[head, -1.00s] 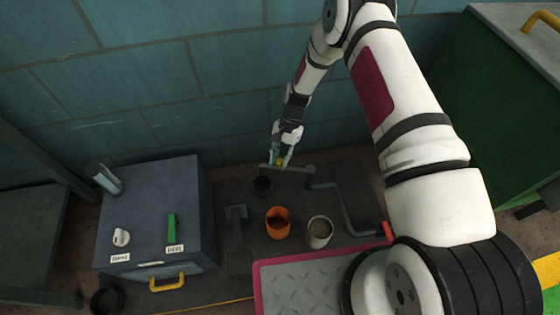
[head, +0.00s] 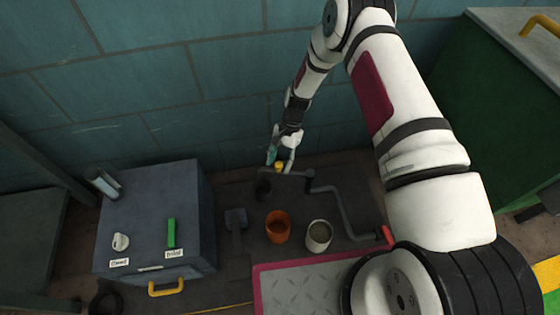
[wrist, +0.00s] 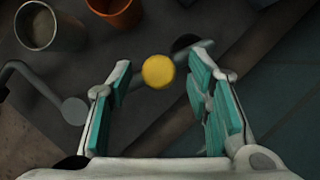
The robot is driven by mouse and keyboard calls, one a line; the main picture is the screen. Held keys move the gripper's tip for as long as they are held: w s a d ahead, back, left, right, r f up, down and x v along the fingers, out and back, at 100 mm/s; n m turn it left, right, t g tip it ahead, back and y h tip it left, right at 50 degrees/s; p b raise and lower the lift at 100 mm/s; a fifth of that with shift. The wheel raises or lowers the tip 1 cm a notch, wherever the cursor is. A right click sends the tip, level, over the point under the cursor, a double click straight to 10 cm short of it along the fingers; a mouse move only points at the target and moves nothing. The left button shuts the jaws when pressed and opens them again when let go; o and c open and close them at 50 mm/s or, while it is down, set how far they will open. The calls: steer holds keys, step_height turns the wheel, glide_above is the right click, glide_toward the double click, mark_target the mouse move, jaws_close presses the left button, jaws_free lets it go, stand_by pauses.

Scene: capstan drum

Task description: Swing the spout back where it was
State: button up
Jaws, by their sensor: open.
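The spout is a grey tube (head: 300,173) on the dark floor by the wall, with a yellow knob (head: 279,166) on it. My gripper (head: 278,166) is open, with its fingers on either side of the knob. In the head view my fingers partly hide the left part of the spout.
A dark cup (head: 263,188) stands below the spout's left end. An orange cup (head: 278,226) and a grey cup (head: 319,236) stand in front. A bent grey bar with a red handle (head: 387,235) is at right. A grey cabinet (head: 190,210) stands left.

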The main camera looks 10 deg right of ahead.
steer(key=v, duration=1.2)
steer(key=shift+f, duration=0.1)
steer(key=s+d+r+n+h, duration=0.1)
steer(key=s+r, duration=0.3)
steer(key=r, duration=0.6)
steer(key=s+d+r+n+t, duration=0.15)
steer(key=s+r, duration=0.25)
steer(key=r, duration=0.7)
steer(key=s+d+r+n+h, duration=0.15)
steer(key=s+r, duration=0.35)
steer(key=r, duration=0.5)
steer(key=s+d+r+n, duration=0.25)
steer(key=s+r, duration=0.55)
steer(key=s, duration=0.5)
steer(key=s+d+f+n+t, duration=0.1)
steer(key=s+d+n+t, duration=0.1)
steer(key=s, duration=1.3)
step_height(320, 180, up, 36)
steer(key=t+p, duration=0.4)
steer(key=p, duration=2.9)
steer(key=shift+d+f+p, duration=0.2)
steer(key=shift+d+p, duration=0.05)
steer(key=shift+p, duration=0.15)
